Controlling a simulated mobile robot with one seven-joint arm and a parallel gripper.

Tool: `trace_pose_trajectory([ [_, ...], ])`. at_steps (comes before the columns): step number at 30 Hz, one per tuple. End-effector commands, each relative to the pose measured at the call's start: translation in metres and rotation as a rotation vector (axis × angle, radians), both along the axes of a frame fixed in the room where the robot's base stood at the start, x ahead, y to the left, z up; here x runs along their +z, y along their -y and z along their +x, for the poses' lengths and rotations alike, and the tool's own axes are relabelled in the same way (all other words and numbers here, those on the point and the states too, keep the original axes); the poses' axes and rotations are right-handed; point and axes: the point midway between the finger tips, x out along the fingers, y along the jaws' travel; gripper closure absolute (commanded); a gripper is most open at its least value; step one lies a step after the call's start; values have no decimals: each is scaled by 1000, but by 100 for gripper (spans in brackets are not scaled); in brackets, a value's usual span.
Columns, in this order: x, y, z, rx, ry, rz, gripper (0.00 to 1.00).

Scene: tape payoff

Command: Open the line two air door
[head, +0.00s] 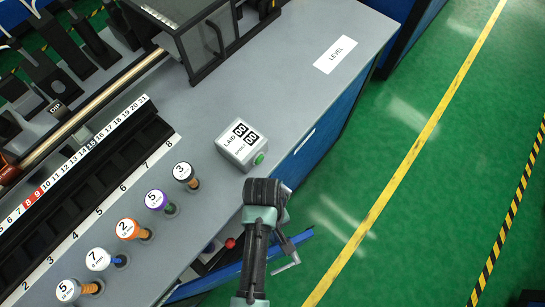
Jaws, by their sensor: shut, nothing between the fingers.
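No door in view carries a readable line two air label. The bench's front has blue panels, and one blue panel (305,150) has a pale handle strip. Lower down, a blue-edged door or drawer (299,239) stands out from the bench, and I cannot tell which it is. A red knob (230,243) shows in the dark opening beside it. My gripper (287,262) hangs past the bench's front edge, close to that blue edge. It is shut and empty. I cannot tell whether it touches anything. My arm hides part of the bench front.
On the grey bench top (300,30) stand a counter box (240,146) with a green button and several numbered spools (157,199). A dark-framed clear cover (208,35) is at the back. The green floor (420,150) on the right is clear, with a yellow line.

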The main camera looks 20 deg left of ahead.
Motion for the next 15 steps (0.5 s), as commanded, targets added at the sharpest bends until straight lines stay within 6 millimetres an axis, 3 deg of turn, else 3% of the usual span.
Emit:
trace_pose_trajectory([
  [4, -10, 2, -2, -1, 0, 0, 100],
  [15, -11, 2, -2, -1, -1, 1, 100],
])
